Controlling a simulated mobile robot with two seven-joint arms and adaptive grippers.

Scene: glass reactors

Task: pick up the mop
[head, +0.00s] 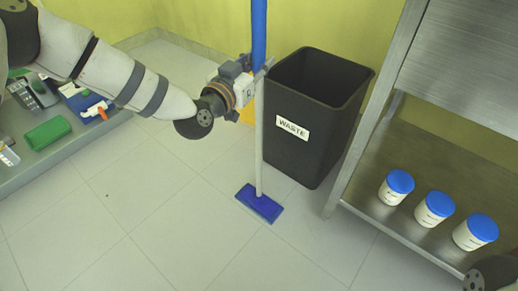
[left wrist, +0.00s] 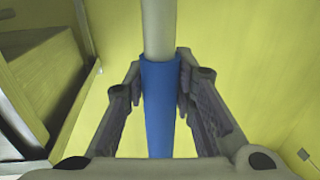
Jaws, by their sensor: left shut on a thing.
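The mop (head: 259,150) stands upright in the head view, with a blue upper handle, a pale lower pole and a flat blue head (head: 260,203) low over the floor. I cannot tell whether the head touches the floor. My left gripper (head: 262,72) is shut around the handle near where blue meets pale. In the left wrist view, the mop handle (left wrist: 159,110) runs between the two fingers of the left gripper (left wrist: 160,75). My right gripper is not in view.
A black waste bin (head: 311,130) stands just right of the mop. A metal shelf (head: 400,219) with several blue-lidded jars is at the right. A low grey surface (head: 70,150) with a green box (head: 47,133) and tools is at the left. Tiled floor in front is clear.

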